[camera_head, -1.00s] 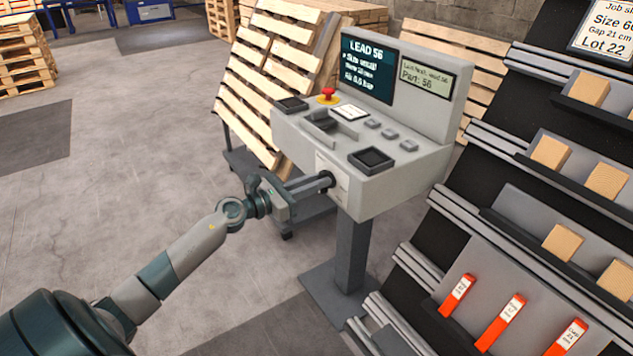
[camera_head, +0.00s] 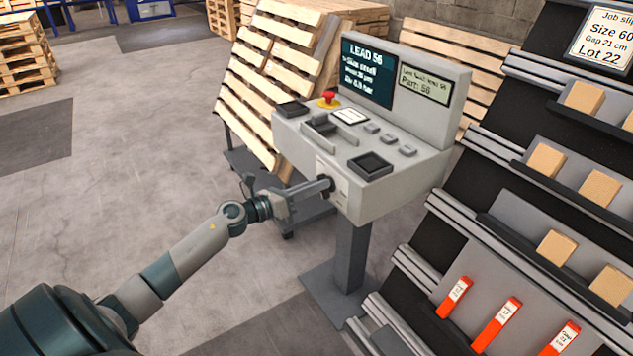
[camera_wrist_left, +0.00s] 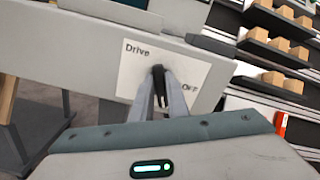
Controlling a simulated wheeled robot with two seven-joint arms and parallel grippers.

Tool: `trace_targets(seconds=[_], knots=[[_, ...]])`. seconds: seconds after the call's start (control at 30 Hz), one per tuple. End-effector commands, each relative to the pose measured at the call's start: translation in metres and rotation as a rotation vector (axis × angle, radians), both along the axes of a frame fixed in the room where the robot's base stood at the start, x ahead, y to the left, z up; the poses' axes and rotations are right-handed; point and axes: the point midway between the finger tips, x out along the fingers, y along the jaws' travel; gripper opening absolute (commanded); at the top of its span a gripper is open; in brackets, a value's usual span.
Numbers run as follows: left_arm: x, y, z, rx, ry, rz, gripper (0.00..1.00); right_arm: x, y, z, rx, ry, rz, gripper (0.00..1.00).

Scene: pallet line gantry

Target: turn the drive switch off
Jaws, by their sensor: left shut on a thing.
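The drive switch is a small black knob (camera_wrist_left: 159,80) on a white label plate (camera_wrist_left: 190,68) marked "Drive" in the left wrist view. The plate is on the front face of the grey control console (camera_head: 395,190). My left gripper (camera_wrist_left: 162,98) is shut on the knob, its two fingers on either side of it. In the head view the left gripper (camera_head: 326,186) reaches the console's front from the left. Part of the label's lettering is hidden by the fingers. My right gripper is not in view.
The console top carries a red mushroom button (camera_head: 328,98) and several grey buttons. Its screen (camera_head: 368,72) reads "LEAD 56". A tilted pallet (camera_head: 265,85) leans behind on a cart. A sloped rack (camera_head: 480,215) with wooden blocks and orange-red tagged pieces stands close on the right.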

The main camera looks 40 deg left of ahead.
Motion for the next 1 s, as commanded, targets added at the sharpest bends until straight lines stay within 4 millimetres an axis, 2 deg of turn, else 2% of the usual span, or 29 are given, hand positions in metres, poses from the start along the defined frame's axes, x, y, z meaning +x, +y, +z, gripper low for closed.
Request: trace_targets(seconds=[0.3, 0.57, 1.0], knots=[[0.001, 0.003, 0.001, -0.280, 0.116, 0.001, 0.00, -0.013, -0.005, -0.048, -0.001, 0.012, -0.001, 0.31], [0.002, 0.005, -0.001, -0.508, 0.210, 0.002, 0.00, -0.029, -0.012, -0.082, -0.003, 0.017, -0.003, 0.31], [0.003, 0.007, -0.005, -0.877, 0.363, 0.001, 0.00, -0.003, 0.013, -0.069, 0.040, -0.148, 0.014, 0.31]])
